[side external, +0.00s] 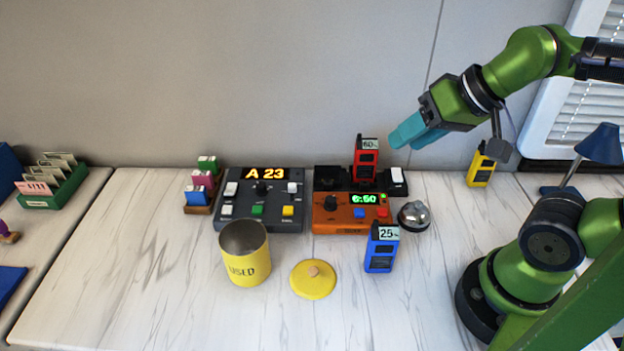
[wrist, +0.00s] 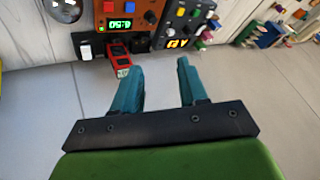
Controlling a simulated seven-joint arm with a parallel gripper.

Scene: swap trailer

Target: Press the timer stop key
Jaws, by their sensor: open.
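The timer is an orange box (side external: 340,221) on the table with a green lit display (side external: 364,198), a dark knob, and small blue, red and green keys. Its red key (side external: 382,212) is on the right of its front panel. In the wrist view the orange timer (wrist: 112,8) is at the top edge, seen upside down. I cannot read any key labels. My gripper (side external: 403,135) has teal fingers, is open and empty, and is raised above and behind the timer, touching nothing. Its fingers (wrist: 160,66) are spread apart in the wrist view.
A red device (side external: 366,158) stands in a black charger behind the timer. A blue device (side external: 381,249) stands in front, and a silver bell (side external: 413,215) stands at right. A dark-grey console (side external: 262,187) is at left. A yellow can (side external: 245,252) and yellow lid (side external: 313,279) are in front.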

